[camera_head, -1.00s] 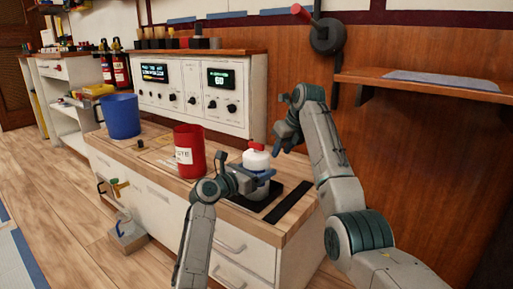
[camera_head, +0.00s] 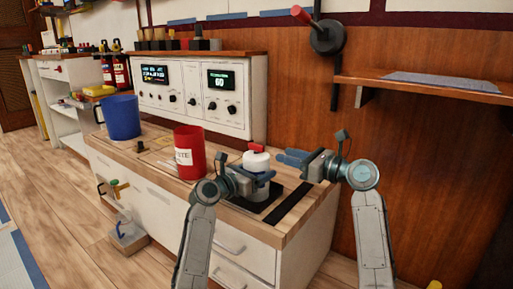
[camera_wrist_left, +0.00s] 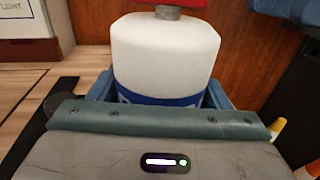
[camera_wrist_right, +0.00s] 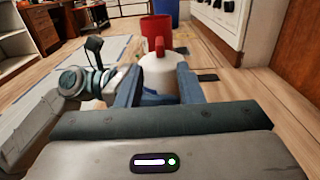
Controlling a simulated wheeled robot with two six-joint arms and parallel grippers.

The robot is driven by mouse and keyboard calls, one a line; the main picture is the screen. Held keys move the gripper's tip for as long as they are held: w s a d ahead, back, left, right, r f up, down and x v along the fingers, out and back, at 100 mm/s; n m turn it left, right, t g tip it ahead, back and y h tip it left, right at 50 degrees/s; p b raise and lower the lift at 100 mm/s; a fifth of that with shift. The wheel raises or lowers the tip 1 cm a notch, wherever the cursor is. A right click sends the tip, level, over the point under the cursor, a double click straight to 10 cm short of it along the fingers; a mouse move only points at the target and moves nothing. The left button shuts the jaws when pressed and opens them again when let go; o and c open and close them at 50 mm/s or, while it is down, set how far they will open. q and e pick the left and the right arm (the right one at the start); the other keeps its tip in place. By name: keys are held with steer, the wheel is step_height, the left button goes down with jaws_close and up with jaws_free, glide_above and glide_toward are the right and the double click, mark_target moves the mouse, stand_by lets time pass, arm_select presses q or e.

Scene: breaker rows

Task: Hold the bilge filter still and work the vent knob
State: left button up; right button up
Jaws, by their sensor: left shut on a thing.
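The bilge filter (camera_head: 257,162) is a white canister with a blue band, upright on a black mat (camera_head: 252,205) at the counter's near right end. The red vent knob (camera_head: 256,147) is on its top; the left wrist view cuts the knob off at the top edge. My left gripper (camera_head: 262,180) is shut on the filter body (camera_wrist_left: 165,55), with blue fingers on both sides. My right gripper (camera_head: 288,157) is open, right of the filter at about knob height. In the right wrist view the filter (camera_wrist_right: 158,72) and knob (camera_wrist_right: 159,46) show between and beyond its fingers.
A red labelled container (camera_head: 190,153) stands left of the filter, and a blue bucket (camera_head: 121,117) farther left. A control panel (camera_head: 190,90) rises behind the counter. A shelf (camera_head: 420,87) juts from the wall at right. A black strip (camera_head: 288,205) lies on the counter.

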mark_target(264, 149)
steer(key=x, duration=1.1)
jaws_close()
